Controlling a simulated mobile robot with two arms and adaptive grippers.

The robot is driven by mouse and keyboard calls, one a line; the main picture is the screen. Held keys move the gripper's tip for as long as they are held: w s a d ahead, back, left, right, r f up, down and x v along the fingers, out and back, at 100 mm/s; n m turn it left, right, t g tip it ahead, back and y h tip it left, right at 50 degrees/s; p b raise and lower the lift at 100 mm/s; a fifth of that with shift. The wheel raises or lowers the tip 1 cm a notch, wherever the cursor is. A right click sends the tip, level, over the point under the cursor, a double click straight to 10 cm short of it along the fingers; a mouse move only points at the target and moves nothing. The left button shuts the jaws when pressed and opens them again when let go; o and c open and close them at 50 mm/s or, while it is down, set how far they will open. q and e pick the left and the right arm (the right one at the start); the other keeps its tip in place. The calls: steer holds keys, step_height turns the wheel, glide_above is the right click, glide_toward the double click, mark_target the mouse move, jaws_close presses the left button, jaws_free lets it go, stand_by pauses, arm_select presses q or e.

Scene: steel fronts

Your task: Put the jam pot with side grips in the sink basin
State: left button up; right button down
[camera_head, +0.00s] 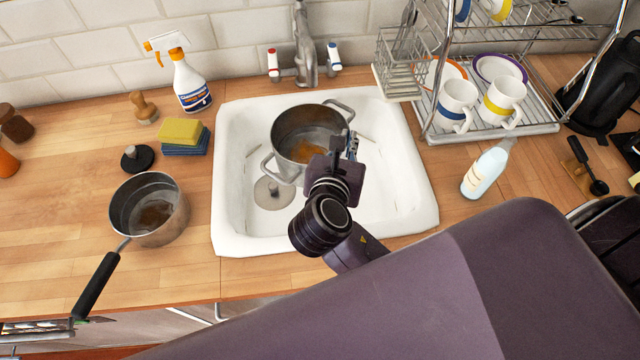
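The jam pot (292,133) is a steel pot with two side grips and brown residue inside. It is upright within the outline of the white sink basin (228,200), toward the back. I cannot tell whether it rests on the basin floor or hangs just above it. One grip points to the front left, the other to the back right. My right gripper (351,146) is at the pot's right side, close to its rim. Its fingers are small and partly hidden by its own body, so I cannot tell whether they hold the pot. My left gripper is not in view.
A saucepan (165,222) with a black handle stands left of the sink. A sponge stack (184,137), a spray bottle (188,82) and a black stopper-like piece (137,158) are nearby. The tap (306,50) rises behind. A dish rack (485,127) and milk bottle (484,172) stand right.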

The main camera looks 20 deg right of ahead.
steer(key=w+d+r+n+y, duration=0.1)
steer(key=w+r, duration=0.1)
steer(key=w+d+r+n+t+y+p, duration=0.1)
steer(key=w+r, duration=0.1)
steer(key=w+d+r+n+t+y+p, duration=0.1)
steer(key=w+d+r, duration=0.1)
steer(key=shift+w+n+y, duration=0.25)
steer(key=shift+n+y, duration=0.05)
steer(key=shift+y, duration=0.1)
steer(key=shift+w+d+r+n+y+p, duration=0.1)
steer(key=shift+w+r+n+y+p, duration=0.25)
steer(key=shift+r, duration=0.3)
arm_select(q)
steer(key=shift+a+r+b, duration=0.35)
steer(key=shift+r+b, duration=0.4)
steer(key=shift+b, duration=0.1)
arm_select(e)
step_height(320, 180, down, 20)
steer(key=shift+f+b, duration=0.3)
steer(key=shift+f, duration=0.25)
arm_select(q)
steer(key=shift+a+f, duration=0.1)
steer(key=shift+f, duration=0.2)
arm_select(e)
steer(key=c, duration=2.2)
jaws_free()
steer(key=shift+o, duration=0.2)
